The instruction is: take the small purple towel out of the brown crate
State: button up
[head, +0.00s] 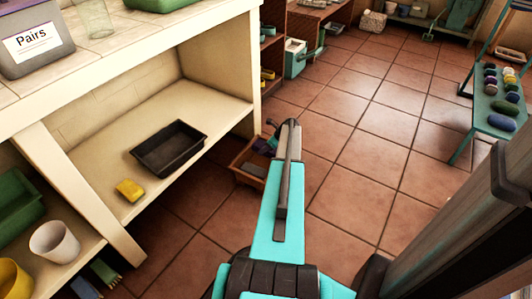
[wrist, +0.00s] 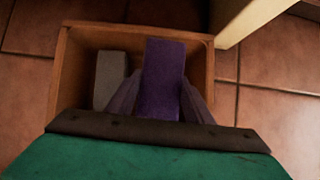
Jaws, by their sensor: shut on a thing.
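The brown crate (wrist: 62,75) is on the tiled floor, seen from above in the wrist view. It also shows in the head view (head: 237,170), partly behind my arm. The small purple towel (wrist: 163,80) appears within the crate's outline, its far end close to the far wall. My gripper (wrist: 160,108) is shut on the towel, with paler purple-grey shapes on both sides of it. Whether the towel touches the crate floor cannot be told. My gripper's body hides the crate's near side.
A grey block-like thing (wrist: 110,75) lies in the crate, left of the towel. A pale shelf post (wrist: 238,20) stands close beyond the crate's right corner. A shelf with a black tray (head: 170,150) and yellow sponge (head: 130,190) is left. Open floor lies to the right.

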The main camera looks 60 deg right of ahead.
notch_tip(320, 180, up, 10)
jog(key=shift+f+p, duration=0.2)
jog(key=shift+p, duration=1)
